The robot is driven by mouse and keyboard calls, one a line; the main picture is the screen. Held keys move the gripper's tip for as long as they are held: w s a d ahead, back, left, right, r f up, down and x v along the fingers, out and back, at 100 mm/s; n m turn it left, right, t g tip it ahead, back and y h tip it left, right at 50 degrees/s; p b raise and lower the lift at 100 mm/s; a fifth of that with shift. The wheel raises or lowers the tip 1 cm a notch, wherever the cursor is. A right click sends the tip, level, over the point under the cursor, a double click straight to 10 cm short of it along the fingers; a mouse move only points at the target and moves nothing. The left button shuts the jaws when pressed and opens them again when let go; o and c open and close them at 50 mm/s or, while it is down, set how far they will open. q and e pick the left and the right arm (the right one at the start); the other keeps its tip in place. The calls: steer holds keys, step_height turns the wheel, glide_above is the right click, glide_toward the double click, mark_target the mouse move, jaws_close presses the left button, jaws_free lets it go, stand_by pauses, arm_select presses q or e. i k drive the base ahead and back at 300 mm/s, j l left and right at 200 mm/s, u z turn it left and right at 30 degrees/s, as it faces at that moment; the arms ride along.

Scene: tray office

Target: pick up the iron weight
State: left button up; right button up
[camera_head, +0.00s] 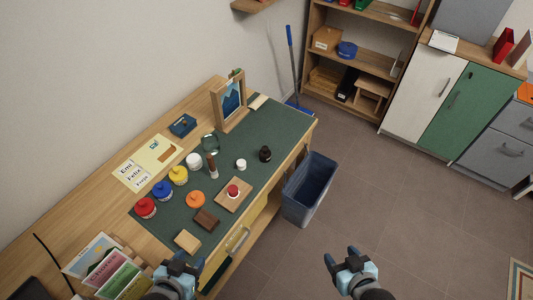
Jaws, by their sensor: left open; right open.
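A small dark object with a narrower top, which looks like the iron weight (265,154), stands upright on the green mat (274,122) near the desk's right edge. A small white round piece stands just left of it. My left gripper (180,263) is open and empty over the desk's near edge, well below the weight in the picture. My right gripper (341,258) is open and empty over the floor, to the right of the desk and apart from the weight.
Red, blue and yellow jars (178,175) line the mat's left side. Wooden blocks (187,240) lie near the front. A framed picture (231,98) stands at the back. A blue bin (309,188) stands on the floor beside the desk. The floor right of it is clear.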

mark_target(265, 153)
steer(key=i+l, duration=0.2)
steer(key=l, duration=0.2)
steer(key=i+l, duration=0.2)
steer(key=l, duration=0.15)
steer(key=i+l, duration=0.2)
steer(key=l, duration=0.2)
steer(key=i+l, duration=0.2)
steer(key=l, duration=0.2)
steer(key=i+l+u, duration=0.1)
steer(key=l, duration=0.25)
steer(key=u, duration=0.45)
steer(key=l+u, duration=0.1)
steer(key=u, duration=0.35)
steer(key=l+u, duration=0.1)
steer(key=u, duration=0.35)
steer(key=i+u, duration=0.1)
steer(key=u, duration=0.35)
steer(key=l+u, duration=0.15)
steer(key=u, duration=0.3)
